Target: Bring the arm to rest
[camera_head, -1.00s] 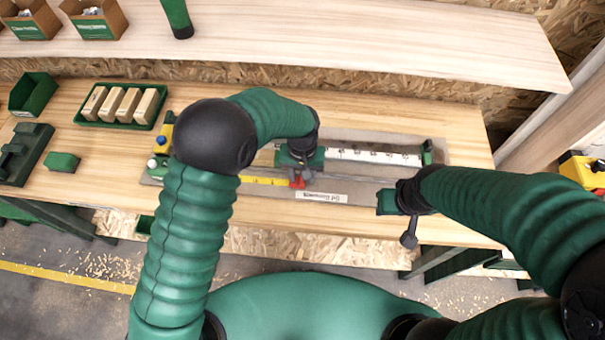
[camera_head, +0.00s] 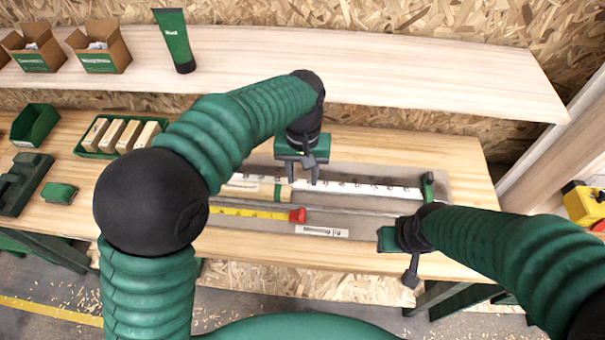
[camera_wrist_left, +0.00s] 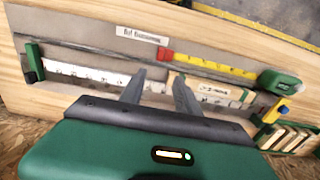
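My left gripper (camera_head: 303,172) hangs over the workbench, its two dark fingers apart. In the left wrist view the left gripper (camera_wrist_left: 157,85) is open, with nothing between its fingertips. Under it lie a white marked ruler (camera_head: 370,189) and a pale wooden piece (camera_head: 272,190). A yellow tape (camera_head: 245,212) with a red end (camera_head: 297,215) lies on the bench side nearer to me, clear of the fingers. My right gripper (camera_head: 388,238) is at the bench's near edge, at the right; its finger opening does not show clearly.
A grey mat (camera_head: 385,219) bears the measuring pieces and a label. A green tray (camera_head: 93,146) of wooden blocks, a green bin (camera_head: 35,124) and a green block (camera_head: 60,193) stand at left. A shelf (camera_head: 350,65) behind holds cardboard boxes and a green tube (camera_head: 175,42).

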